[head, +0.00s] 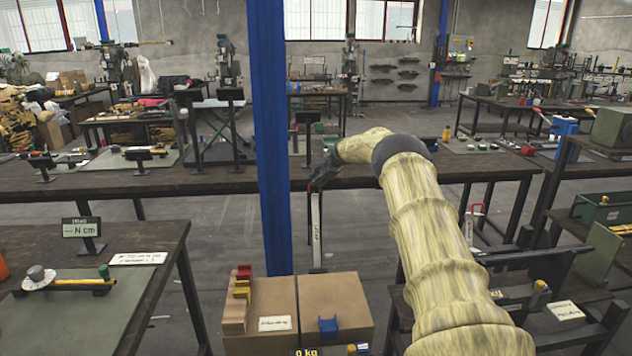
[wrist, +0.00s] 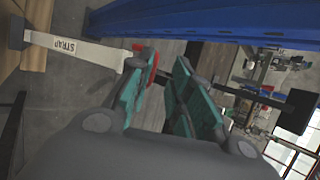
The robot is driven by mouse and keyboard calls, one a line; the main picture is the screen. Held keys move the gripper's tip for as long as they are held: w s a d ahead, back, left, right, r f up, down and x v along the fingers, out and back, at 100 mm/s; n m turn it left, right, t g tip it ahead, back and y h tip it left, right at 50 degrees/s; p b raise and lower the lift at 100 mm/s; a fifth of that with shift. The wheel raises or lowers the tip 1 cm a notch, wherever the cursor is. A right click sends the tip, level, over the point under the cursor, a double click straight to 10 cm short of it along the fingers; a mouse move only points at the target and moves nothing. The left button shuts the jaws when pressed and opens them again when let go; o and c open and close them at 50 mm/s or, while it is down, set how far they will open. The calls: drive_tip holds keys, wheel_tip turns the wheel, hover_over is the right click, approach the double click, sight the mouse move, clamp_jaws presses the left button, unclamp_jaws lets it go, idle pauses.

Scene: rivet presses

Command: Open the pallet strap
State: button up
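The pallet strap (head: 317,228) is a pale, upright band with a dark edge and printed label, standing behind the cardboard boxes in the head view. In the wrist view the strap (wrist: 75,47) reads "STRAP" and runs from the left to a red end piece (wrist: 153,68). My gripper (head: 318,178) is at the strap's top end. In the wrist view my gripper (wrist: 166,58) has its two teal fingers apart, with a gap between them. The red end is at the left finger, which partly hides it. I cannot tell whether they touch.
Two cardboard boxes (head: 342,297) sit below the strap, with red, yellow and blue parts on top. A blue post (head: 270,130) stands close left of my gripper. A long dark workbench (head: 220,182) runs behind. A bench (head: 95,283) stands at the left front.

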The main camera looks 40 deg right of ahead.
drive_tip(key=shift+a+f, duration=0.1)
drive_tip(key=shift+f, duration=0.05)
drive_tip(key=shift+w+a, duration=0.1)
drive_tip(key=shift+a, duration=0.2)
drive_tip(key=shift+a+r, duration=0.1)
drive_tip(key=shift+r, duration=0.2)
drive_tip(key=v, duration=1.1)
drive_tip(key=shift+s+d, duration=0.5)
drive_tip(key=shift+d, duration=0.05)
drive_tip(key=shift+r, duration=0.1)
